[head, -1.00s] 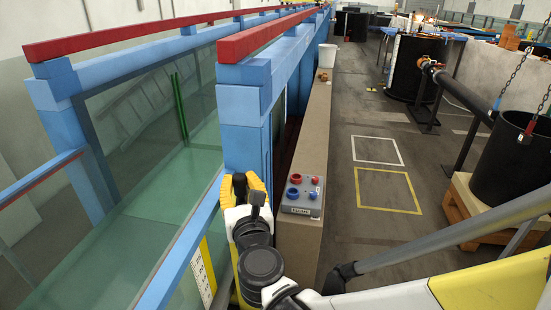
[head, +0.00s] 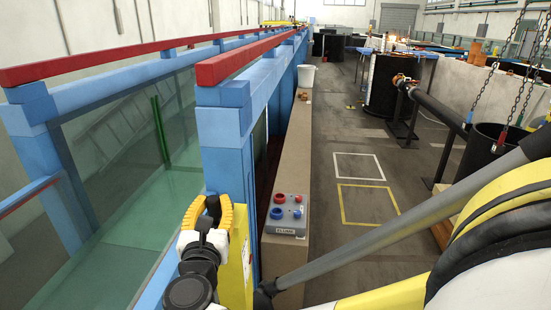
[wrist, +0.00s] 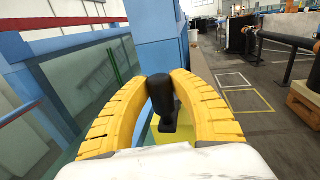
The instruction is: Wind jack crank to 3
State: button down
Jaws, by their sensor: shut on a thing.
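My gripper (head: 208,204) has two yellow ribbed fingers and sits beside the blue flume post in the head view. In the wrist view my gripper (wrist: 164,76) is shut around the black handle of the jack crank (wrist: 162,97), which stands up between the fingertips. The fingers and wrist hide most of the crank in the head view. A yellow upright part (head: 237,262), which looks like the jack body, is just right of my gripper. I cannot read any number or scale.
The blue flume post (head: 227,150) and glass wall (head: 125,130) are close on the left. A grey control box (head: 287,215) with red and blue knobs sits on the beige ledge (head: 290,150) to the right.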

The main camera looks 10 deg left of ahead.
jog(key=c, duration=1.1)
grip_release()
jog(key=shift+d, duration=0.1)
